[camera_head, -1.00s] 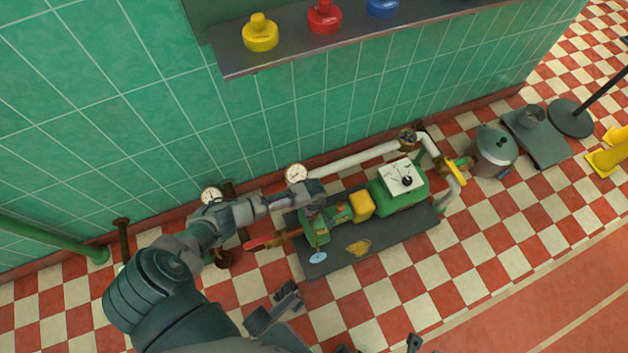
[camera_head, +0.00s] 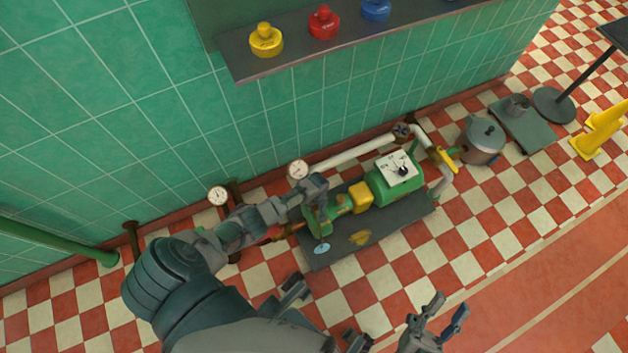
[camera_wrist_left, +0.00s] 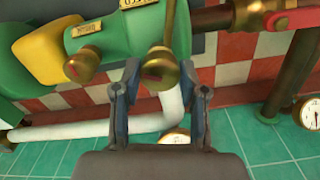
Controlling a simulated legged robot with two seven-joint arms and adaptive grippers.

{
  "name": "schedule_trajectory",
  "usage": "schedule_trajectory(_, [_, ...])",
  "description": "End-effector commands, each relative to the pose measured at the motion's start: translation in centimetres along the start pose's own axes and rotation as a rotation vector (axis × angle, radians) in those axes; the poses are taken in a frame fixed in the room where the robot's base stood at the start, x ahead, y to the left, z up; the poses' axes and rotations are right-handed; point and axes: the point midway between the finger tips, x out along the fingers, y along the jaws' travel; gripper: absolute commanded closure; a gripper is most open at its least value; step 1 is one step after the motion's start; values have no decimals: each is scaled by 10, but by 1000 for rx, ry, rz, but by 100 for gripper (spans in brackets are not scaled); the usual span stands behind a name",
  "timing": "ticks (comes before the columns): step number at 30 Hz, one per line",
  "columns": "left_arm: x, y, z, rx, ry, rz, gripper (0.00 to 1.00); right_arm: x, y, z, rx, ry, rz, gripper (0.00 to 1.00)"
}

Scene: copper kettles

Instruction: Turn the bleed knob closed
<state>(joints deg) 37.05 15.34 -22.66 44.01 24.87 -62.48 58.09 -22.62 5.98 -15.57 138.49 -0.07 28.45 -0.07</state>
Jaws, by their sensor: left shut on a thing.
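A green pump (camera_head: 320,215) with brass fittings sits on a dark base plate (camera_head: 385,228) on the floor by the wall. In the left wrist view, a brass knob with a reddish centre (camera_wrist_left: 158,66) stands on the green body (camera_wrist_left: 125,35). My left gripper (camera_wrist_left: 160,75) is shut on this knob, one finger on each side. In the head view, my left gripper (camera_head: 314,186) is over the pump and hides the knob. My right gripper (camera_head: 450,312) is open and empty at lower right.
A white pipe (camera_head: 350,154) runs along the wall to a yellow-handled valve (camera_head: 441,158). Gauges (camera_head: 298,169) stand behind the pump. A yellow coupling (camera_head: 360,198) joins a green motor (camera_head: 398,182). A grey pot (camera_head: 482,140) stands at right. The checkered floor in front is clear.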

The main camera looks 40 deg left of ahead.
Motion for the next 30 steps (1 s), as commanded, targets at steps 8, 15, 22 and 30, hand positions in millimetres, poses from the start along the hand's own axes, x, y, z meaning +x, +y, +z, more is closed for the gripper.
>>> schedule_trajectory(8, [-1,1,-3,259,4,2,93,2,1,7,-4,-49,0,60])
schedule_trajectory(15, [-1,1,-3,488,6,2,93,3,2,12,-6,-77,1,60])
schedule_trajectory(22, [-1,1,-3,701,7,2,93,3,2,15,-7,-91,1,60])
schedule_trajectory(30, [-2,2,-4,910,9,2,93,3,2,15,-7,-92,1,60])
